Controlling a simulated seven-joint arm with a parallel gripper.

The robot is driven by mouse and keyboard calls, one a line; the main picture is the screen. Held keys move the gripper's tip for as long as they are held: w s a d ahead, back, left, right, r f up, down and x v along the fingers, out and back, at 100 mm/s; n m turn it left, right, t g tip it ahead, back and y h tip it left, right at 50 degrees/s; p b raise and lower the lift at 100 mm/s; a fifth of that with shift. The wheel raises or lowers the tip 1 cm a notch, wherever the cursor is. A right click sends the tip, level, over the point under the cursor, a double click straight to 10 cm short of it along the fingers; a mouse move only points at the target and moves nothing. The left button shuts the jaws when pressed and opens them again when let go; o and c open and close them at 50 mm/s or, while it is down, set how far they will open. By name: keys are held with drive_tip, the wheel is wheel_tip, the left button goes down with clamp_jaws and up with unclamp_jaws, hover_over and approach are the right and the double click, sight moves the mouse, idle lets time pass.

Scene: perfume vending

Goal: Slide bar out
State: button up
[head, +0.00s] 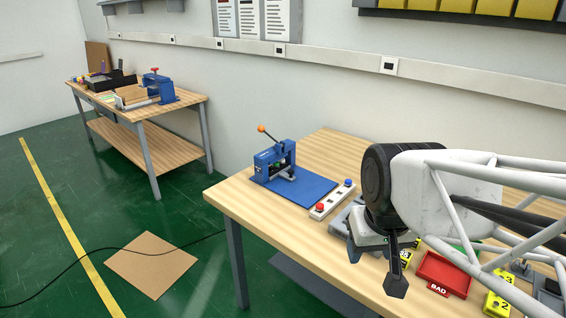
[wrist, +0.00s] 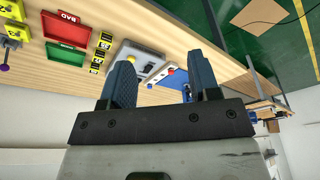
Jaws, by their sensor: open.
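No part in view can be surely told as the bar. My gripper (head: 375,264) hangs over the table's front part in the head view, with its fingers apart and nothing seen between them. In the wrist view my gripper (wrist: 160,70) also shows open. A grey device (wrist: 142,62) with a yellow button shows beyond the fingers in the wrist view. In the head view my wrist hides most of this grey device (head: 343,216).
A white button strip (head: 331,200) lies beside the mat. A red tray (head: 441,272) marked BAD, a green tray (wrist: 65,54) and yellow number blocks (head: 497,305) are on the right. The table's left front corner is clear. Another workbench (head: 180,148) stands behind left.

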drive_tip(key=w+a+r+n, duration=0.1)
drive_tip(key=w+r, duration=0.2)
drive_tip(key=w, duration=1.4)
drive_tip(key=n+t+y, duration=0.1)
drive_tip(key=n+y, duration=0.1)
drive_tip(key=n, duration=0.2)
hover_over(291, 171)
drive_tip(key=s+d, duration=0.1)
drive_tip(key=s, duration=0.2)
wheel_tip(291, 171, down, 21)
drive_tip(key=shift+w+d+r+m, duration=0.15)
drive_tip(key=shift+r+m, duration=0.05)
drive_tip(key=shift+m, duration=0.1)
drive_tip(key=shift+f, duration=0.15)
drive_tip(key=shift+x, duration=3.75)
drive_tip(key=shift+w+d, duration=0.1)
drive_tip(key=shift+w, duration=0.05)
clamp_jaws()
